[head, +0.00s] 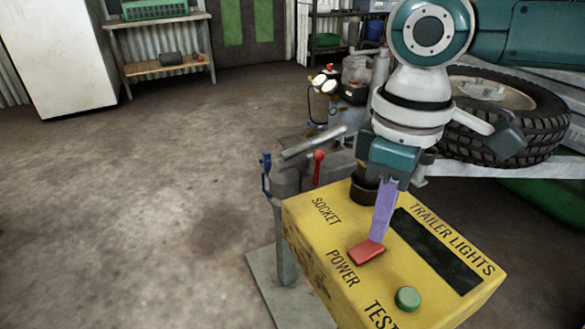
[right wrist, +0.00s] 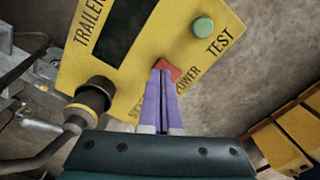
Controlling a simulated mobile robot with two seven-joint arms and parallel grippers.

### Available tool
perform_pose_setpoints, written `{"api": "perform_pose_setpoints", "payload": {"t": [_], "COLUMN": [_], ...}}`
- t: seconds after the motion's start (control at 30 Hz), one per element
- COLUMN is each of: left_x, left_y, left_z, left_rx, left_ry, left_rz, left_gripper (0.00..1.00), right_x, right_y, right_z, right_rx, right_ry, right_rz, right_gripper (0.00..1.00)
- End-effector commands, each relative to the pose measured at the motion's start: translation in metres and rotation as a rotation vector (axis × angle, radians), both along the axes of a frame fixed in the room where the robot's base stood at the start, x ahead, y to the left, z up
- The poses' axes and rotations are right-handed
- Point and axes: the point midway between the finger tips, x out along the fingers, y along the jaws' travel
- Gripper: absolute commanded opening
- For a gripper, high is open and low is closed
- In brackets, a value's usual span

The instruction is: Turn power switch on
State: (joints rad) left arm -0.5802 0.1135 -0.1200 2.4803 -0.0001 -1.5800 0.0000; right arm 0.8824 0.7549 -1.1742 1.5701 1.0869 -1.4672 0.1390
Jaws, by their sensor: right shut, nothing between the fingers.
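The red power switch (head: 366,251) sits on top of a yellow box (head: 335,235) marked SOCKET, POWER, TEST and TRAILER LIGHTS. The switch also shows in the right wrist view (right wrist: 169,70). My right gripper (head: 378,238) is shut and empty, its purple fingers pointing down with the tips at the edge of the switch. In the right wrist view the fingertips (right wrist: 162,66) overlap the switch; whether they touch it I cannot tell. My left gripper is not in view.
A green button (head: 407,298) is near the switch, beside TEST. A dark panel (head: 437,251) lies along the right of the box top. A black socket with a cable (right wrist: 96,95) is at its back edge. Behind are a tyre (head: 520,110) and levers. Open floor (head: 150,200) lies left.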

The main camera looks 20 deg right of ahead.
Motion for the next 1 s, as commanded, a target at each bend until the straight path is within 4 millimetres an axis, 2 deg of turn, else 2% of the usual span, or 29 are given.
{"api": "perform_pose_setpoints", "payload": {"t": [1.0], "left_x": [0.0], "left_y": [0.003], "left_z": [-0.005], "left_rx": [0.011], "left_ry": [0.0], "left_rz": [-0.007], "left_gripper": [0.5], "right_x": [0.0], "right_y": [0.0], "right_z": [-0.013], "right_rx": [0.0], "right_ry": [0.0], "right_rz": [0.0], "right_gripper": [0.0]}}
